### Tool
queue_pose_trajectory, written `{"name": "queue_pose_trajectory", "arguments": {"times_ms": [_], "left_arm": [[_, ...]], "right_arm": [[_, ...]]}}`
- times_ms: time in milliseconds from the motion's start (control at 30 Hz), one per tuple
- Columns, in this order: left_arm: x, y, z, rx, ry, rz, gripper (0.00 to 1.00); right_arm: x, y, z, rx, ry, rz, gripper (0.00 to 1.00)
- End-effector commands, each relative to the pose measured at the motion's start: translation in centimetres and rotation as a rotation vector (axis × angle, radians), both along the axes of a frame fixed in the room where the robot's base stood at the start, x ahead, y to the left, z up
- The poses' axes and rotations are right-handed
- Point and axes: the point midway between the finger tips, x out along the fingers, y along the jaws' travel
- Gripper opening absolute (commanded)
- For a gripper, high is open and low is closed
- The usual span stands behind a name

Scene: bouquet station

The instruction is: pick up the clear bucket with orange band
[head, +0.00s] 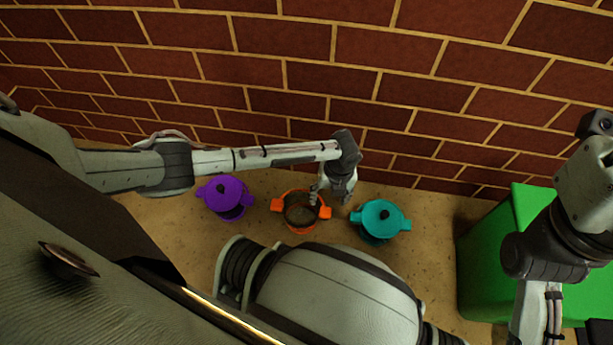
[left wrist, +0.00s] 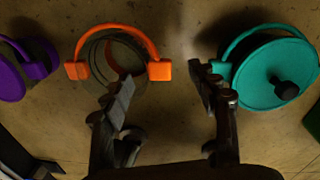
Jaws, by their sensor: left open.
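The clear bucket with orange band (head: 299,214) stands on the floor between two other buckets, open at the top, with an orange tab on each side. It also shows in the left wrist view (left wrist: 95,55), at the upper left, with its orange handle arching over the top. My left gripper (head: 333,192) is open and empty at the bucket's right side. In the left wrist view the gap between its fingers (left wrist: 165,92) lies over bare floor. The left finger overlaps the bucket's right part; I cannot tell whether they touch. My right gripper does not show.
A purple lidded bucket (head: 228,196) stands to the left and a teal lidded bucket (head: 381,219) close on the right, near the right finger in the left wrist view (left wrist: 265,75). A brick wall (head: 300,75) rises behind. A green block (head: 480,255) stands at right.

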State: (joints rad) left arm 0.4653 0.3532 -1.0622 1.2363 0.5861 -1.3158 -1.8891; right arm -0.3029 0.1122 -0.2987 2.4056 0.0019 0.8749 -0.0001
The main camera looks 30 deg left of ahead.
Motion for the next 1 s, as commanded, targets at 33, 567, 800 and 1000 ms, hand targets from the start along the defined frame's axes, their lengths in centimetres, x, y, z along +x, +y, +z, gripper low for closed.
{"name": "queue_pose_trajectory", "arguments": {"times_ms": [33,567,800,1000], "left_arm": [[-0.1,0.0,-0.9,0.000,0.001,0.001,0.60],[-0.4,0.5,-6.0,-0.002,-0.003,0.002,0.60],[-0.4,0.5,-6.0,-0.002,-0.002,0.003,0.47],[-0.4,0.5,-5.9,-0.002,-0.002,0.003,0.22]], "right_arm": [[0.1,0.0,-0.2,-0.005,-0.007,0.000,0.40],[0.6,0.6,0.2,-0.058,-0.070,0.002,0.40],[0.6,0.6,0.2,-0.059,-0.069,0.001,0.40],[0.6,0.6,0.2,-0.059,-0.069,0.001,0.40]]}}
